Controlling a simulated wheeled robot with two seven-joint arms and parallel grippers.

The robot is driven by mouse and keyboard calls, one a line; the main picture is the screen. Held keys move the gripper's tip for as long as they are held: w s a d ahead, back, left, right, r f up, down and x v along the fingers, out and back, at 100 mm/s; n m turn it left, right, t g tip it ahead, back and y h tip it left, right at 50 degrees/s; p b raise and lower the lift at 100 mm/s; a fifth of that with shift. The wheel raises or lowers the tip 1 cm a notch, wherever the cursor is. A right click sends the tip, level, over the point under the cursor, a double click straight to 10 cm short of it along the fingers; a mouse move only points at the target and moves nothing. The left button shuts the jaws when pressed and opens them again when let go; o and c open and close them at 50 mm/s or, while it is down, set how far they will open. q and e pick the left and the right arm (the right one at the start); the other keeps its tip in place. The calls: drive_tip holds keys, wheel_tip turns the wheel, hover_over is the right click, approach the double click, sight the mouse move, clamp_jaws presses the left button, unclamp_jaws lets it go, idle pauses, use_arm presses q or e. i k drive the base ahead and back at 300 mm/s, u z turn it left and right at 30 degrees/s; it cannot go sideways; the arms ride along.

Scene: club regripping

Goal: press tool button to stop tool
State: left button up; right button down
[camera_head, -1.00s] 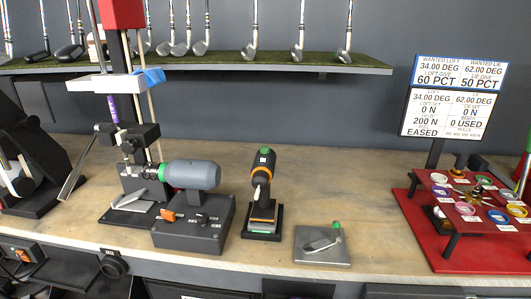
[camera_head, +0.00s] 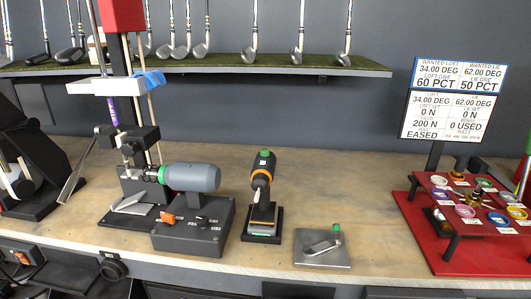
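A grey cylindrical motor (camera_head: 192,177) with a green collar lies on a dark control box (camera_head: 190,238) on the bench. An orange switch (camera_head: 167,218) sits on the left of the box top. To the right, a black and orange hand tool (camera_head: 262,181) stands in a dark stand (camera_head: 262,224), with a green button (camera_head: 264,154) on its top. I cannot tell from a still whether either is running. Nothing touches the switch or the green button. I cannot make out either gripper's fingers in this view.
A clamp post (camera_head: 135,142) stands left of the motor. A grey plate (camera_head: 322,257) with a small metal piece lies on the right. A red stand (camera_head: 440,235) with coloured discs is at far right, below a sign (camera_head: 448,115). A shelf (camera_head: 230,67) of clubs spans the back.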

sight(264, 152)
drive_tip(key=k, duration=1.35)
drive_tip(key=u, duration=0.5)
drive_tip(key=i, duration=0.55)
drive_tip(key=u, duration=0.7)
drive_tip(key=i, duration=0.85)
drive_tip(key=z, duration=0.85)
drive_tip(key=i, duration=0.6)
drive_tip(key=z, duration=0.65)
